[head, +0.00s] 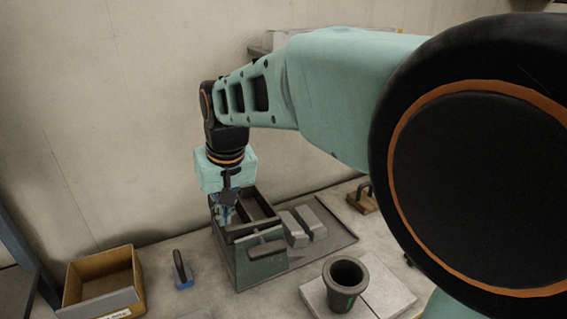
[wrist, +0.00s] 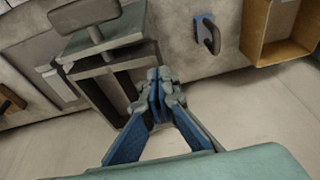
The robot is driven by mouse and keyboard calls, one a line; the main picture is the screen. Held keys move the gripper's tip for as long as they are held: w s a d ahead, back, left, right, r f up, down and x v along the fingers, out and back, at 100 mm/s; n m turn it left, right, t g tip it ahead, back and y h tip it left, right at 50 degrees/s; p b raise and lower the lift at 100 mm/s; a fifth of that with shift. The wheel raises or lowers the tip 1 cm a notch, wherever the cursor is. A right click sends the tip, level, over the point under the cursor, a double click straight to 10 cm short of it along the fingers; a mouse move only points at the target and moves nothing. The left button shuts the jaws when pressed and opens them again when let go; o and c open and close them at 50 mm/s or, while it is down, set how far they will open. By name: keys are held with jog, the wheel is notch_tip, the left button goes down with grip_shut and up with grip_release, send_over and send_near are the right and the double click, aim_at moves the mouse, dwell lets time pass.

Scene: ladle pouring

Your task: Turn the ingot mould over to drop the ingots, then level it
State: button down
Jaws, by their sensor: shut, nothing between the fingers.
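The ingot mould (head: 240,228) is a dark grey-green body with long dark slots, standing on the bench near the wall. It shows in the wrist view (wrist: 140,55) with its slots running towards my gripper and a grey T-shaped handle (wrist: 97,28) at one end. That handle (head: 267,248) faces the front in the head view. My gripper (head: 227,215) points down at the mould's left side, shut and empty. In the wrist view its fingertips (wrist: 158,78) are beside the slots; I cannot tell whether they touch. Two grey blocks (head: 302,226), which look like ingots, lie right of the mould.
A dark tray (head: 338,240) lies under the blocks. A dark cup (head: 345,283) stands on pale slabs in front. A blue-based handled tool (head: 182,270) and a cardboard box (head: 103,280) are at left. A wooden-based handled tool (head: 362,198) is at back right.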

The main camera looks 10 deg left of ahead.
jog(key=shift+f, duration=0.2)
jog(key=shift+s+a+f+b, duration=0.2)
jog(key=shift+f+b, duration=0.15)
jog(key=shift+f, duration=0.3)
jog(key=shift+s+f, duration=0.2)
